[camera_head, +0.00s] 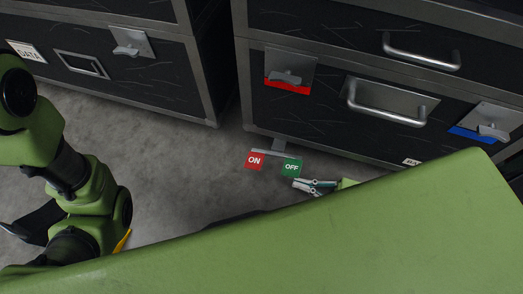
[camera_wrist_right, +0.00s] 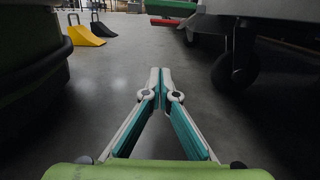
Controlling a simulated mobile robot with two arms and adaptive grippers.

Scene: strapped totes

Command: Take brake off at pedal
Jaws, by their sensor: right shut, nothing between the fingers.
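The brake pedal has a red ON pad (camera_head: 254,160) and a green OFF pad (camera_head: 292,167) on a grey bar at the foot of the black tote cart (camera_head: 330,130). My right gripper (camera_head: 298,185) is shut and empty, just in front of the OFF pad, with a small gap visible in the head view. In the right wrist view its fingers (camera_wrist_right: 160,74) meet and point ahead, low over the floor. The green pad (camera_wrist_right: 171,8) and red pad (camera_wrist_right: 166,22) show beyond and above the fingertips. My left arm comes in at the left; its gripper is not clearly visible.
A caster wheel (camera_wrist_right: 235,68) stands under the cart, right of my fingers. A yellow wedge (camera_wrist_right: 85,36) and a black wedge (camera_wrist_right: 103,31) lie on the floor at the back left. A second cart (camera_head: 110,65) stands at the left. Grey floor (camera_head: 190,165) between is clear.

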